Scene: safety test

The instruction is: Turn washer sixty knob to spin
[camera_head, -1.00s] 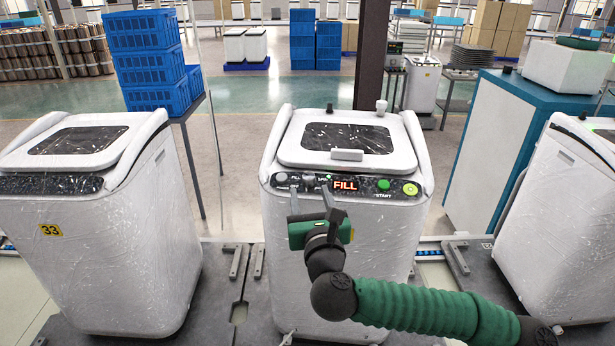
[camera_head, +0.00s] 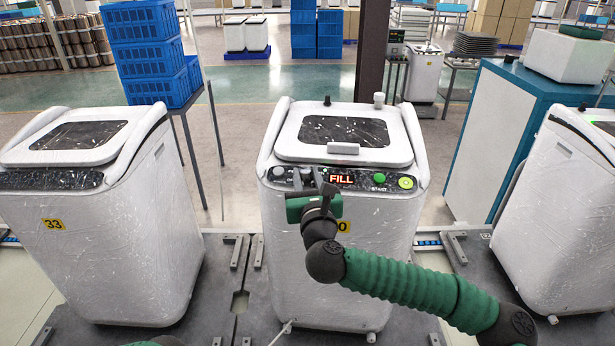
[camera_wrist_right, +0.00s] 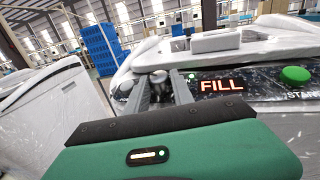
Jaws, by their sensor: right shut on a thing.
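The middle white washer (camera_head: 330,265) carries a dark control panel with a lit red FILL display (camera_head: 341,179), which also shows in the wrist view (camera_wrist_right: 221,86). Its yellow number label (camera_head: 343,226) is partly hidden by my arm; only a 0 reads. My right gripper (camera_head: 308,182) is at the panel, left of the display. Another pale knob (camera_head: 279,171) sits farther left, apart from the fingers. My left gripper is out of view.
A green button (camera_head: 379,178) and a yellow-green button (camera_head: 406,183) are right of the display. The washer lid (camera_head: 345,135) is closed. Washer 33 (camera_head: 100,245) stands left and another washer (camera_head: 560,210) right, with gaps between.

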